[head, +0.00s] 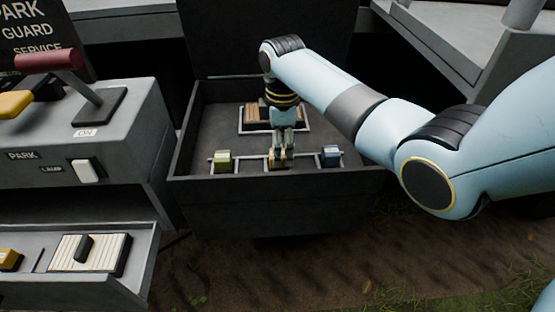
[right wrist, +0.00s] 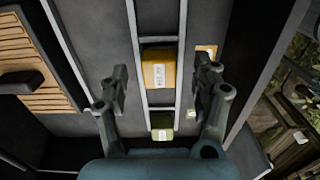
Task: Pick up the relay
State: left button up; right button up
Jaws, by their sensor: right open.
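Three small relays stand in a row in the dark open box (head: 275,206): a green one (head: 222,161) on the left, a yellow one (head: 271,157) in the middle and a blue one (head: 330,156) on the right. My right gripper (head: 282,157) points down over the middle relay and partly hides it. In the right wrist view the open fingers (right wrist: 161,82) lie on either side of the yellow relay (right wrist: 158,75), with gaps to it. The green relay (right wrist: 162,124) shows below it in that view. My left gripper is out of view.
A slatted wooden piece (head: 257,113) sits in a pale frame behind the relays. A grey control cabinet (head: 130,140) stands left of the box, with an open drawer (head: 142,283) holding a cream slatted part (head: 105,255). Bare ground lies in front.

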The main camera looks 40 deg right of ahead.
notch_tip(320, 180, down, 3)
jog(key=shift+r, duration=0.1)
jog(key=c, duration=1.3)
jog(key=shift+o, duration=0.2)
